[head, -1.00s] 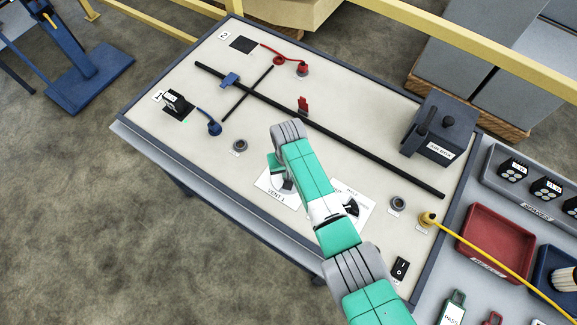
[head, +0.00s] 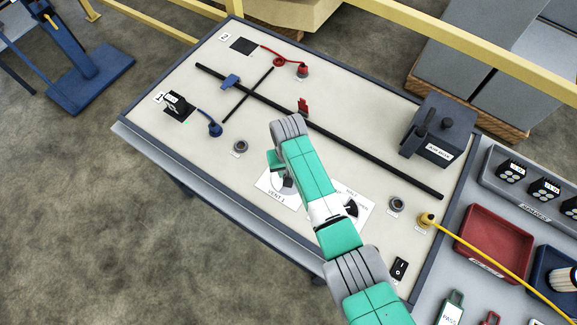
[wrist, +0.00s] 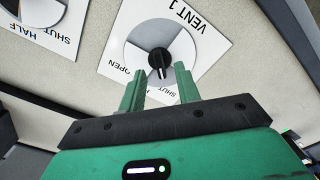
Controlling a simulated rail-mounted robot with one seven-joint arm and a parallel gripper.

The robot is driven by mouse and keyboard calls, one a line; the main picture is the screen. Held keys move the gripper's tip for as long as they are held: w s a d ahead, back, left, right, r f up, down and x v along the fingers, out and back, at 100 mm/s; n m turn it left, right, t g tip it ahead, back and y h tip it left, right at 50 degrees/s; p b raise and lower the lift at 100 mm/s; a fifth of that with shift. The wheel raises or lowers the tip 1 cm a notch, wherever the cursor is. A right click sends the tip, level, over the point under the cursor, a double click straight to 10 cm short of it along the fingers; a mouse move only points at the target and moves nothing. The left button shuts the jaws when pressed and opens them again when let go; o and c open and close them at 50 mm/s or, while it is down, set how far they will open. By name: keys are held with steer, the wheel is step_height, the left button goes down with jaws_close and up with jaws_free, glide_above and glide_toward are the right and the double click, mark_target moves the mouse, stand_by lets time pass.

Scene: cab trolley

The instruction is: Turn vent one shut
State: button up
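The vent 1 plate (wrist: 205,48) is white with a grey disc, and it also shows in the head view (head: 272,197), partly behind my arm. Its black knob (wrist: 160,60) has a white mark pointing down in the wrist view, toward a partly covered label that seems to read SHUT. The OPEN label is left of the knob. My gripper (wrist: 159,72) is open, its two green fingers on either side of the knob's near end. I cannot tell whether they touch it. In the head view my gripper (head: 279,168) is over the plate, mostly hidden by my wrist.
A second vent plate (head: 361,208) is close to the right of my arm. A round socket (head: 240,147) is to the left, and a black bar (head: 370,153) crosses the panel behind. An air box (head: 440,135) stands at the right. The panel's front left is clear.

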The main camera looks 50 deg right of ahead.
step_height(320, 180, up, 5)
steer(key=shift+r+p, duration=0.1)
steer(key=shift+p, duration=0.3)
